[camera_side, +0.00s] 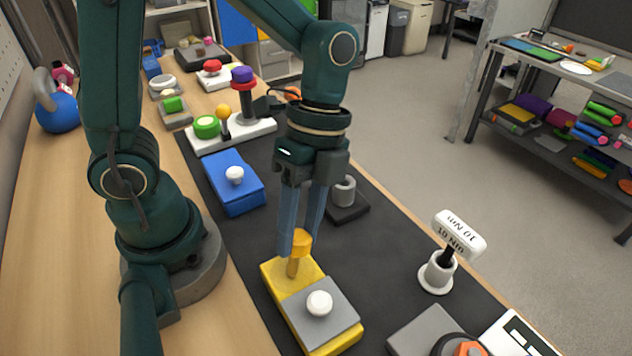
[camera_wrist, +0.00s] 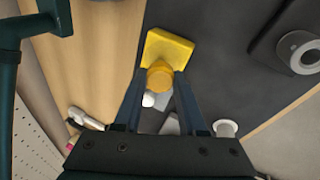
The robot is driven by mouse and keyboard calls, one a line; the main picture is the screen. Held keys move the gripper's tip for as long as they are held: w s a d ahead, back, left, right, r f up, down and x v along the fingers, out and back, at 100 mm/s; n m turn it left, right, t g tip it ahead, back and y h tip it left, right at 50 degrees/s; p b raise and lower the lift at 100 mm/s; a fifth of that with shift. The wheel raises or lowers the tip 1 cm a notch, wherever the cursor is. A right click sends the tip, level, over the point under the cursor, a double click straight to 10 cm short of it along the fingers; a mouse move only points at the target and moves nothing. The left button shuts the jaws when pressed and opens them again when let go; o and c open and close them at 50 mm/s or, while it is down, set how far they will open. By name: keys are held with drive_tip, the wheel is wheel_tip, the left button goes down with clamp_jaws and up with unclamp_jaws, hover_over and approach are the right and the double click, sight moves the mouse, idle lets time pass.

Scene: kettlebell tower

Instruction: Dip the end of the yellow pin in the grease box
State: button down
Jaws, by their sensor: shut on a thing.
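The yellow pin (camera_side: 301,243) has a wide round head and a thinner shank pointing down. My gripper (camera_side: 300,232) is shut on its head. The shank's lower end meets the exposed yellow end of a yellow box (camera_side: 278,272) with a grey plate and a white knob (camera_side: 320,303); I cannot tell whether the tip is inside or only above it. In the wrist view, the pin head (camera_wrist: 160,78) sits between my fingertips and hides its shank, with the yellow box (camera_wrist: 170,47) below. A blue box (camera_side: 232,190) also bears a white knob. Neither box is labelled as grease.
A grey ring on a black base (camera_side: 346,200) stands right of my gripper. A white 10 Nm T-handle (camera_side: 459,236) stands in a white flanged socket further right. A white base with coloured pegs (camera_side: 232,135) lies behind. The dark mat (camera_side: 385,255) between them is clear.

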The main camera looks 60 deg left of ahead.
sight(299, 233)
drive_tip(key=shift+r, duration=3.55)
